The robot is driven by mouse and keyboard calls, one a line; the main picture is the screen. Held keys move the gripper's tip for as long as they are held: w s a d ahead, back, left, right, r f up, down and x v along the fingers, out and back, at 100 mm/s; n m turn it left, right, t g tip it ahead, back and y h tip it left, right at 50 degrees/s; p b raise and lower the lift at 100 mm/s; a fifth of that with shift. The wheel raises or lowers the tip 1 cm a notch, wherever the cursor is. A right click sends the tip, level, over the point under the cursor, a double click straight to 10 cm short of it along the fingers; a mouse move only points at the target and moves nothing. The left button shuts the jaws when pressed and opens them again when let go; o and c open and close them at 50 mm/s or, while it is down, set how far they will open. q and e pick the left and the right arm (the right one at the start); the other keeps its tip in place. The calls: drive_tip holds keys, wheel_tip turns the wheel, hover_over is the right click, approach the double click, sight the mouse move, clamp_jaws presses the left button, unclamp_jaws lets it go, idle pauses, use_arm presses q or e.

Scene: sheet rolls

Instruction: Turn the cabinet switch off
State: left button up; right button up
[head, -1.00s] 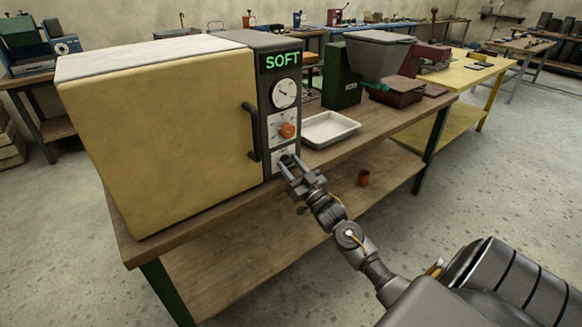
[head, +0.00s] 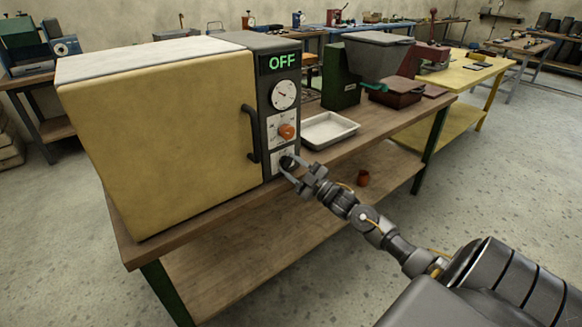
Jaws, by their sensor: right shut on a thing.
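The cabinet (head: 160,130) is a large yellow box with a dark control panel, standing on a wooden bench at the left. Below are a round dial (head: 284,95) and an orange knob (head: 286,131). The switch (head: 286,161) is a dark knob on the lowest white plate, partly covered by my fingers. My right gripper (head: 287,170) is at that plate, its jaws closed around the switch. My left gripper is not in view.
A white tray (head: 330,129) lies on the wooden bench (head: 375,133) just right of the panel. A green machine (head: 343,75) with a grey hopper stands behind it. A small brown cup (head: 363,178) sits on the lower shelf. A vertical door handle (head: 250,133) is left of the panel.

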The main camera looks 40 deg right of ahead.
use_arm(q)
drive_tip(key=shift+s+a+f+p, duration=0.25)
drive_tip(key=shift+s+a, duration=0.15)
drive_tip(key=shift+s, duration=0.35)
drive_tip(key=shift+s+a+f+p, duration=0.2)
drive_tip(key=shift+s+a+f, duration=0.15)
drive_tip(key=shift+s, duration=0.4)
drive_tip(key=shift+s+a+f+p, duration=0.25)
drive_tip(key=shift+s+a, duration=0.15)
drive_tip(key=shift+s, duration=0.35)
use_arm(e)
drive_tip(key=shift+d+r+n+g+y, duration=0.15)
drive_tip(key=shift+n+g, duration=0.5)
drive_tip(key=shift+n, duration=1.15)
drive_tip(key=shift+a+n+g+y, duration=0.2)
drive_tip(key=shift+n+g, duration=0.5)
drive_tip(key=shift+n, duration=1.1)
drive_tip(key=shift+d+r+n+g+y, duration=0.2)
drive_tip(key=shift+n+g, duration=0.45)
drive_tip(key=shift+n, duration=1.15)
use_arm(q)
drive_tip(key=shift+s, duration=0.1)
use_arm(e)
drive_tip(key=shift+f, duration=0.15)
drive_tip(key=o, duration=1)
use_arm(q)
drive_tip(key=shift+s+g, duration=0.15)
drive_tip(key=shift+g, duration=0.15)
use_arm(e)
drive_tip(key=shift+v, duration=5.4)
